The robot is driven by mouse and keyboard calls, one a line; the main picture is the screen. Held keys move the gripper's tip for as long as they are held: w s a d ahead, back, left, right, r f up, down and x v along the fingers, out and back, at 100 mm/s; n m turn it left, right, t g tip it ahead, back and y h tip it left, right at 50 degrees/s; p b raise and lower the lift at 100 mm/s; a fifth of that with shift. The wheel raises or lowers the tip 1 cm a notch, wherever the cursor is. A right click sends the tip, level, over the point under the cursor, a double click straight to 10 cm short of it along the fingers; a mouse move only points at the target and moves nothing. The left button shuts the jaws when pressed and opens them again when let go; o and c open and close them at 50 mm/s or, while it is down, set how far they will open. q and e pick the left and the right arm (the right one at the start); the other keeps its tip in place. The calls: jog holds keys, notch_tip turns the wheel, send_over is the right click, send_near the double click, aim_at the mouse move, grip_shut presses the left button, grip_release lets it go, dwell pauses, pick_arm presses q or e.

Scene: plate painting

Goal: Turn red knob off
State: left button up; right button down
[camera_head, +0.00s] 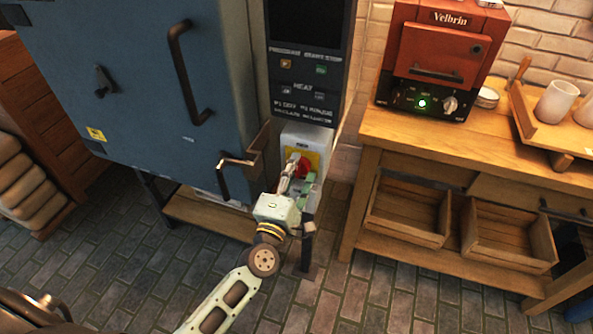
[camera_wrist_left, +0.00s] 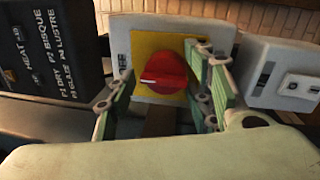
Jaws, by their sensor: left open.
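In the left wrist view the green fingers of my left gripper (camera_wrist_left: 165,100) stand on either side of the knob. Contact with it cannot be told. My right gripper is not in view.
A control panel (camera_head: 305,90) is above the switch box. A wooden bench (camera_head: 400,135) with a small red kiln (camera_head: 447,50) stands to the right. Dark brick floor (camera_head: 370,295) lies clear in front.

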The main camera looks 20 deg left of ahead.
pick_arm(q)
jog(key=s+f, duration=0.1)
jog(key=s, duration=1.1)
jog(key=shift+a+f, duration=0.15)
jog(key=shift+f, duration=0.1)
jog(key=shift+w+f, duration=0.1)
